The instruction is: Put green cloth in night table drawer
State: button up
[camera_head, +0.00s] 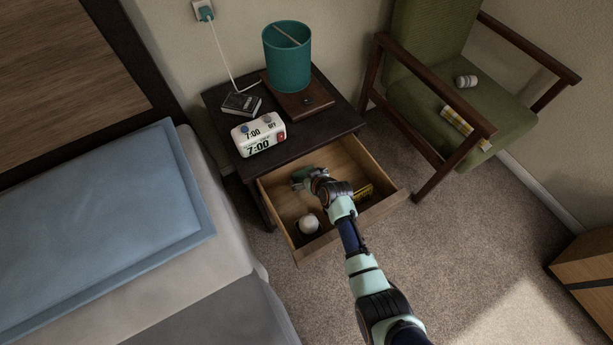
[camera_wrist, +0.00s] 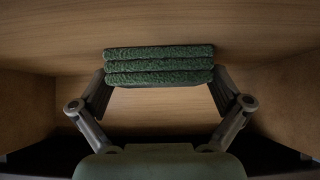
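The green cloth (camera_wrist: 160,66) is a folded, layered bundle in the wrist view, between my two fingertips. My gripper (camera_wrist: 160,88) has a fingertip against each end of it and is shut on it. In the head view, my gripper (camera_head: 312,180) is inside the open night table drawer (camera_head: 284,204), near its back left part. A bit of the green cloth (camera_head: 298,174) shows beside it there. The cloth is inside the drawer's walls; whether it touches the drawer floor I cannot tell.
A green chair (camera_head: 440,100) is at right, a bed (camera_head: 100,220) at left.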

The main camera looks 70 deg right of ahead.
jog(key=shift+r+p, duration=0.4)
jog(key=shift+r, duration=0.05)
jog(key=p+v, duration=0.4)
jog(key=v, duration=0.3)
jog(key=shift+s+a, duration=0.1)
jog(key=w+a+r+n+t+y, duration=0.1)
jog(key=w+a+r+n+t, duration=0.15)
jog(key=w+a+r, duration=0.65)
jog(key=w+a+r+n+t+y, duration=0.1)
jog(key=w+a+r+n+y, duration=0.3)
jog(key=a+r, duration=0.8)
jog(key=s+a+r+t, duration=0.1)
jog(key=a+r, duration=0.5)
jog(key=a, duration=0.3)
jog(key=s+a+r+t, duration=0.1)
jog(key=s+a+r, duration=0.1)
jog(key=a+r, duration=0.4)
jog(key=a+n, duration=0.1)
jog(key=a, duration=0.3)
jog(key=shift+s+r, duration=0.2)
jog(key=shift+s, duration=0.05)
